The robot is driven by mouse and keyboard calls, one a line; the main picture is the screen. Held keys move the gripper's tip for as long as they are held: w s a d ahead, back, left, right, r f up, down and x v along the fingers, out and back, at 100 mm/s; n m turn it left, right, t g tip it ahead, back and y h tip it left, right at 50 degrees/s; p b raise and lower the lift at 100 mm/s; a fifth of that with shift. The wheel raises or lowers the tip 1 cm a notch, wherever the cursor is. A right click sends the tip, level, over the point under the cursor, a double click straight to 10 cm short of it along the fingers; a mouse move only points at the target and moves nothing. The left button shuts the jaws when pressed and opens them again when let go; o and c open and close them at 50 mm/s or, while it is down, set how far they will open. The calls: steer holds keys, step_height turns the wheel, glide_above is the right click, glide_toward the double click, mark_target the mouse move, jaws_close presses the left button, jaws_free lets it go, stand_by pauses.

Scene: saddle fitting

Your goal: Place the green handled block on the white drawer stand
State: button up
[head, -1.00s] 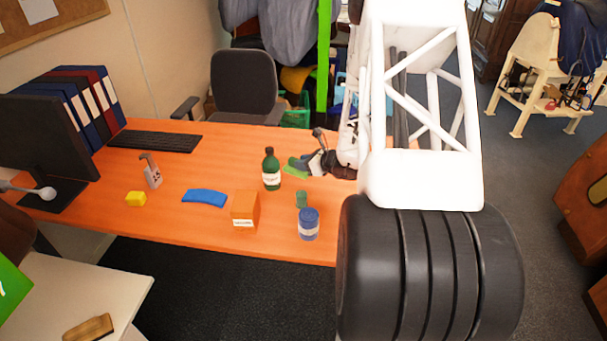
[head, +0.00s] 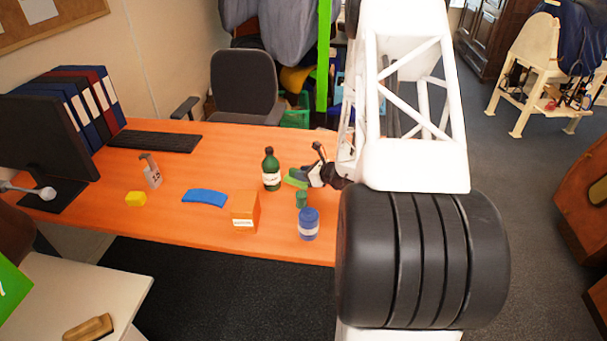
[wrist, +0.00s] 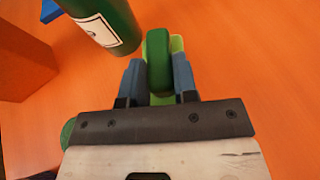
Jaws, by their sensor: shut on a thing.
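The green handled block (head: 294,180) is in my gripper (head: 308,180), near the right end of the orange desk. In the wrist view my gripper (wrist: 158,82) is shut on its dark green handle (wrist: 157,50), with a finger on each side. A lighter green part (wrist: 176,44) shows beneath the handle. I cannot tell how far the block is above the desk. A white-topped piece of furniture (head: 75,283), possibly the white drawer stand, is at the lower left; no drawers show. A wooden-looking object (head: 88,327) lies on it.
Close to the block are a green bottle (head: 271,172), a small green cylinder (head: 302,199), an orange box (head: 246,211) and a blue can (head: 308,226). Dark floor separates desk and white top.

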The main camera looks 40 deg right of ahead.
steer(key=shift+f, duration=0.15)
steer(key=o, duration=1)
steer(key=shift+c, duration=0.2)
steer(key=v, duration=1.2)
stand_by(0.4)
